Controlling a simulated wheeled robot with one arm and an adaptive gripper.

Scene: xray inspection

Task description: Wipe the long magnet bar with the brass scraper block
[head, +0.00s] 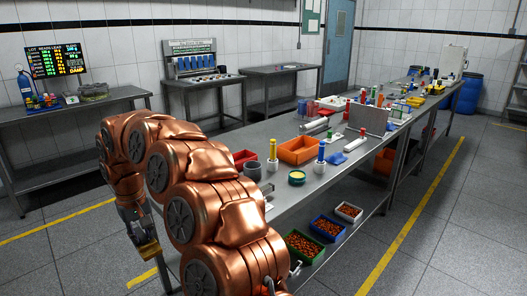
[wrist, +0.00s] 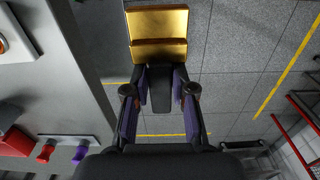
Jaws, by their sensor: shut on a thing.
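My gripper (head: 138,222) hangs low at the left, beyond the near end of the long steel table and over the floor. It is shut on the brass scraper block (head: 148,250). In the wrist view, my gripper (wrist: 160,84) has its fingers closed on the dark part behind the golden block (wrist: 158,24). The block is clear of any surface there. Silver bars (head: 314,126) lie on the table at mid-length, and a paler bar (head: 355,144) lies to their right. I cannot tell which is the long magnet bar. The block is far from both.
An upright grey plate (head: 366,118) stands farther back. Bins of brown pieces (head: 327,228) sit on the lower shelf. Floor to the right is open.

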